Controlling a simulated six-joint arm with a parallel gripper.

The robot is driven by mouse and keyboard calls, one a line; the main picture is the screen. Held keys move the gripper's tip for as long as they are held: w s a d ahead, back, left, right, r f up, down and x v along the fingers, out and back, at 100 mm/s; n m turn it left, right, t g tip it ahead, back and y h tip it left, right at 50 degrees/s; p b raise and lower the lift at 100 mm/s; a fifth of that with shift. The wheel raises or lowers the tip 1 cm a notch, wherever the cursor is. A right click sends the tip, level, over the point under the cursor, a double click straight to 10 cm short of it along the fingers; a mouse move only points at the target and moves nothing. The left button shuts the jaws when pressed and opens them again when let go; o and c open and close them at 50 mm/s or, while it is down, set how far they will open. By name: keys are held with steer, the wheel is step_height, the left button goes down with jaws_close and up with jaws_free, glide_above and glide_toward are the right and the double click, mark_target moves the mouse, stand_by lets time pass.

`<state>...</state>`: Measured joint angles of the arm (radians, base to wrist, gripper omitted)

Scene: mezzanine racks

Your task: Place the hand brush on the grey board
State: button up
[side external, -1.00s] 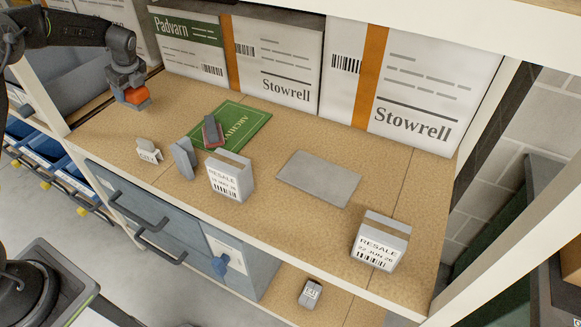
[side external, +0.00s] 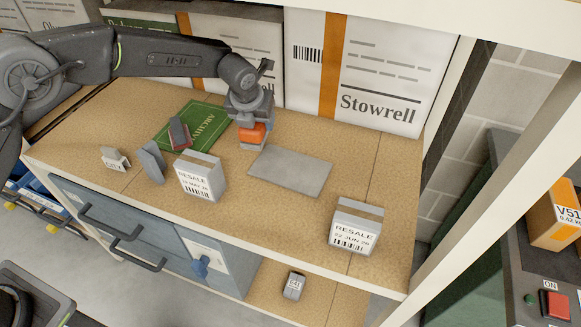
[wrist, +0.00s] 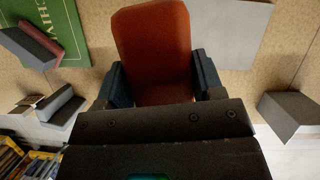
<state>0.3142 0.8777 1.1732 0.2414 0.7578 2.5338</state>
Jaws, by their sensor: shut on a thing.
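My gripper (side external: 251,121) is shut on the orange-red hand brush (side external: 252,135), which also shows between the two jaws in the wrist view (wrist: 155,45). A greyish underside shows below the orange part. The grey board (side external: 290,171) lies flat and bare on the wooden shelf, and shows at the upper right in the wrist view (wrist: 230,35). The brush is near the board's back left corner, on its left side. I cannot tell whether there is a gap between the brush and the shelf.
A green archive book (side external: 201,124) with a red and grey object (side external: 179,133) on it lies to the left. Two resale boxes (side external: 201,177) (side external: 354,227) stand near the front edge. Grey pieces (side external: 151,162) (side external: 115,158) stand at front left. Large Stowrell boxes (side external: 365,70) line the back.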

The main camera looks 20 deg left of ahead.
steer(key=s+d+m, duration=0.2)
steer(key=d, duration=0.3)
glide_toward(279, 167)
steer(key=shift+w+a+r+h, duration=0.2)
steer(key=shift+w+h, duration=0.1)
steer(key=shift+w, duration=0.4)
steer(key=shift+f, duration=2.2)
steer(key=shift+f, duration=0.1)
steer(key=o, duration=1)
